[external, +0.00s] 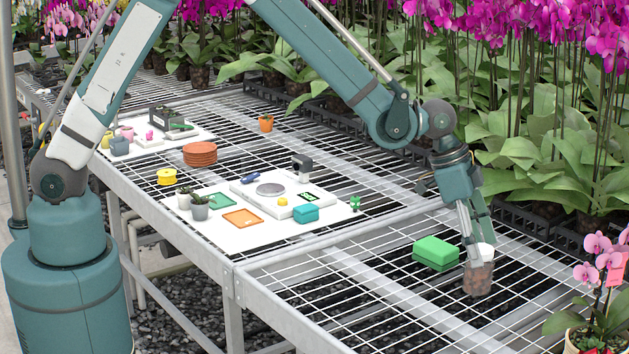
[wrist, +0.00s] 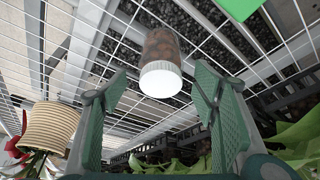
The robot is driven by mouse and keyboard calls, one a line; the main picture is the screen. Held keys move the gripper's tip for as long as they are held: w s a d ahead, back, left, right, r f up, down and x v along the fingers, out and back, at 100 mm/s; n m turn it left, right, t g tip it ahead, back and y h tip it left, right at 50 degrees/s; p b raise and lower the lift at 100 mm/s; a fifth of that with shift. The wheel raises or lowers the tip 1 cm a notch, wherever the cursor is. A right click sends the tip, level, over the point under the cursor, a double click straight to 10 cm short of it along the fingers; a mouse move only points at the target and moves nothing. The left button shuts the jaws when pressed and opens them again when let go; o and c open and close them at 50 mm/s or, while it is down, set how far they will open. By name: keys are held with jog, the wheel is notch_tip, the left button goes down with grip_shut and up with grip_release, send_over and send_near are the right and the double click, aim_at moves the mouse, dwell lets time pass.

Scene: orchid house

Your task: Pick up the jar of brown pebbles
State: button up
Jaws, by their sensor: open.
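The jar of brown pebbles (external: 478,280) stands on the wire bench at the right in the external view, with a white lid on top. In the wrist view the jar (wrist: 161,48) is at the upper middle, its white lid facing the camera. My gripper (external: 474,240) reaches down over the jar from above. In the wrist view my gripper (wrist: 160,93) is open, one finger to each side of the lid's near edge, with gaps between fingers and jar. The fingers partly hide the jar in the external view.
A green block (external: 436,253) lies just left of the jar. A potted pink orchid (external: 600,290) stands at the right edge. A white board (external: 250,235) with scale, trays and small pots lies further left. Large orchids line the back. Bare wire mesh lies in front of the jar.

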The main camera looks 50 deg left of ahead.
aim_at(488, 272)
jog(key=shift+x, duration=0.85)
jog(key=shift+f, duration=0.1)
jog(key=shift+b+x, duration=0.8)
jog(key=shift+x, duration=1.75)
jog(key=shift+w+d, duration=0.1)
jog(key=shift+w, duration=0.05)
jog(key=c, duration=1.3)
